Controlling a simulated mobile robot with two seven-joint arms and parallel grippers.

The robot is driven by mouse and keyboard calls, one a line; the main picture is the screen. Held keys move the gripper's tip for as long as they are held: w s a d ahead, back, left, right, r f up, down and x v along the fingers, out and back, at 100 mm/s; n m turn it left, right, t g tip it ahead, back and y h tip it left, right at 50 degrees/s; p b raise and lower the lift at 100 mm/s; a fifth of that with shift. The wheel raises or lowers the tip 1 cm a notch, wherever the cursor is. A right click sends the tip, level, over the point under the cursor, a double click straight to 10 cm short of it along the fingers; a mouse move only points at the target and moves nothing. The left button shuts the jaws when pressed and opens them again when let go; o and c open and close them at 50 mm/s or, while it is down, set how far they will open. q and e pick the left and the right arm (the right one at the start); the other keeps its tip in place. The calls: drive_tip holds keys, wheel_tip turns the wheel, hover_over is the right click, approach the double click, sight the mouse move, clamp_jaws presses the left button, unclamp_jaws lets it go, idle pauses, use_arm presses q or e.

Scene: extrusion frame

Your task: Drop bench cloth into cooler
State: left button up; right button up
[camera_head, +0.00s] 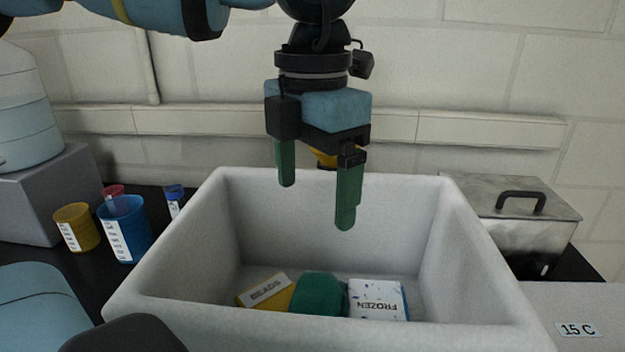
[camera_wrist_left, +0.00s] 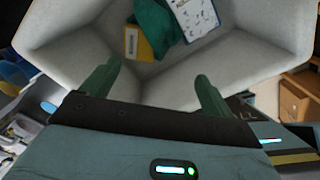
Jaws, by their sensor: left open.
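The cooler is a large pale grey open box (camera_head: 140,292) in the middle of the head view, and its walls also fill the upper part of the left wrist view (camera_wrist_left: 75,62). The bench cloth looks to be the dark green crumpled thing (camera_head: 318,293) on the cooler floor, also visible in the left wrist view (camera_wrist_left: 156,28). My left gripper (camera_head: 317,205) is open and empty above the cooler, pointing down, with green fingers apart. It is well above the cloth and not touching it. My right gripper is not in view.
Inside the cooler, a yellow box marked BEADS (camera_head: 262,291) lies left of the cloth and a white FROZEN pack (camera_head: 378,300) lies right. Blue (camera_head: 124,232) and yellow (camera_head: 76,228) cups stand left of the cooler. A lidded metal bath (camera_head: 515,222) stands right.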

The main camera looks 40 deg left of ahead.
use_arm(q)
wheel_tip(320, 180, up, 5)
drive_tip(key=shift+r+p, duration=0.15)
drive_tip(key=shift+p, duration=0.55)
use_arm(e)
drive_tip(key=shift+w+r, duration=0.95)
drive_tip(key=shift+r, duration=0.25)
use_arm(q)
wheel_tip(320, 180, up, 8)
drive_tip(key=shift+b, duration=0.4)
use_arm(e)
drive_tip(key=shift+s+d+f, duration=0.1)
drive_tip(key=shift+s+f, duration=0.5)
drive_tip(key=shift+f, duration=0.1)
